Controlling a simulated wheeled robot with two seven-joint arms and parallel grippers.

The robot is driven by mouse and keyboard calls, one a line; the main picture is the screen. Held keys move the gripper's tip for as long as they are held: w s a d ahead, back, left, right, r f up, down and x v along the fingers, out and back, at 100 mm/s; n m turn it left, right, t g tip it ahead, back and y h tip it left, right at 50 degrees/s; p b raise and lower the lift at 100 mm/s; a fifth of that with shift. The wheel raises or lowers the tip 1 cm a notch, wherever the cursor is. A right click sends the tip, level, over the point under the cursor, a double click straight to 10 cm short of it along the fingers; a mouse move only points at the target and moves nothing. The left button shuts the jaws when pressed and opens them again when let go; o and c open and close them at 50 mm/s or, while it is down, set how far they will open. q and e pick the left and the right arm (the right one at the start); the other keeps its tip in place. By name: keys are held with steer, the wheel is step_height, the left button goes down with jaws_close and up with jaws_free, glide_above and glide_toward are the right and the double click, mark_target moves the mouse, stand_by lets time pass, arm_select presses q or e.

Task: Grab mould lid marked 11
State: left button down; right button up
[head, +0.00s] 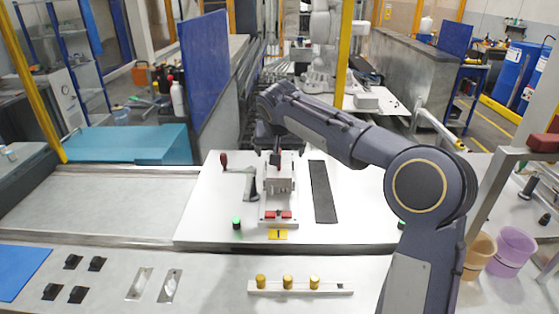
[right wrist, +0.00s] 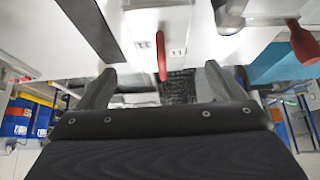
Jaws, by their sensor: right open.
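A pale mould fixture (head: 278,183) stands on the white worktop in the middle of the head view. Two small red blocks (head: 278,214) and a yellow label (head: 278,234) sit at its front. I cannot read an 11 on any part or single out the lid. My right arm reaches over from the right, and its wrist hangs behind and above the fixture. In the right wrist view my right gripper (right wrist: 160,70) is open and empty, with a red handle (right wrist: 161,57) visible between and beyond its fingers. My left gripper is not in view.
A crank with a red knob (head: 223,159) stands left of the fixture. A dark strip (head: 322,192) lies to its right. A rail with gold knobs (head: 288,282) lies in front. Orange and purple cups (head: 511,250) stand at the right. The left grey surface (head: 100,205) is clear.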

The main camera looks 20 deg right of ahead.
steer(key=shift+w+d+f, duration=0.1)
steer(key=shift+w+f, duration=0.1)
steer(key=shift+f, duration=0.5)
steer(key=p+x, duration=0.1)
steer(key=x, duration=0.4)
steer(key=shift+f+p, duration=0.15)
steer(key=shift+p, duration=0.25)
steer(key=c, duration=1.4)
